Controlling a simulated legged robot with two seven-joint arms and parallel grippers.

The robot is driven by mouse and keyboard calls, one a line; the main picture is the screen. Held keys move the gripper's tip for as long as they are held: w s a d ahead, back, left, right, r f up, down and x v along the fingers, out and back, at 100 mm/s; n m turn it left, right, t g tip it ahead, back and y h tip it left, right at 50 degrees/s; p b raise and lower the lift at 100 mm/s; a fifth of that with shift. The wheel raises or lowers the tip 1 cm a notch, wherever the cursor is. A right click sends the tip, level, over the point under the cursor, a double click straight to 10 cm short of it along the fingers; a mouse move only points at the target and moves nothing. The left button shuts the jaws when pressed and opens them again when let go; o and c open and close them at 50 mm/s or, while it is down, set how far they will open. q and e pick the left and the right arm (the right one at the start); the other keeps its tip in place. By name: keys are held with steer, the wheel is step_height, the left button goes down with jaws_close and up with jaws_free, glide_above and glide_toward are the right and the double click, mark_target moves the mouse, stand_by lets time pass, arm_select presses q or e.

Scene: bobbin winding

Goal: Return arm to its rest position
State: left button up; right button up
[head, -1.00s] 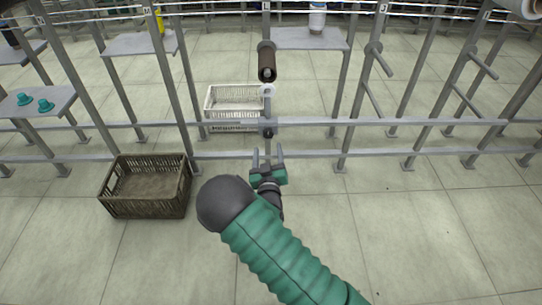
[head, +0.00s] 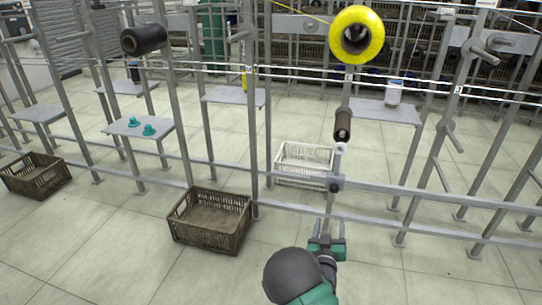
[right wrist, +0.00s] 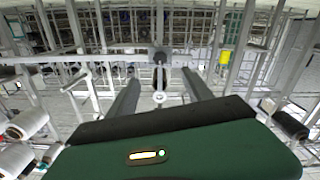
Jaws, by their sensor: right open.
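My right gripper (head: 328,226) is at the lower middle of the head view, in front of the rack's lower rail, with my green arm below it. Its two fingers stand apart with nothing between them. In the right wrist view the open fingers (right wrist: 161,84) frame a post of the rack with a small white ring (right wrist: 159,98) on it. A dark brown bobbin (head: 343,125) sits on the rack above the gripper, apart from it. My left gripper is not in view.
A yellow spool (head: 356,72) and a black spool (head: 143,39) hang on the rack. A brown crate (head: 210,236) stands left of my arm, and a white basket (head: 304,176) behind the rail. Teal cones (head: 149,130) stand on a shelf.

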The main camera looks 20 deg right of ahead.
steer(key=s+a+f+g+y, duration=0.4)
steer(key=s+a+g+y, duration=0.25)
steer(key=s+a, duration=0.35)
steer(key=s+a+r+n+g+y, duration=0.1)
steer(key=s+a+n+g, duration=0.2)
steer(key=s, duration=0.5)
steer(key=s+a+r+g+y, duration=0.1)
steer(key=s+a+g+y, duration=0.2)
steer(key=s, duration=0.5)
step_height(320, 180, up, 35)
steer(key=s+a+h+p, duration=0.1)
steer(key=s+p, duration=0.1)
steer(key=p, duration=3.3)
steer(key=shift+s+a, duration=0.1)
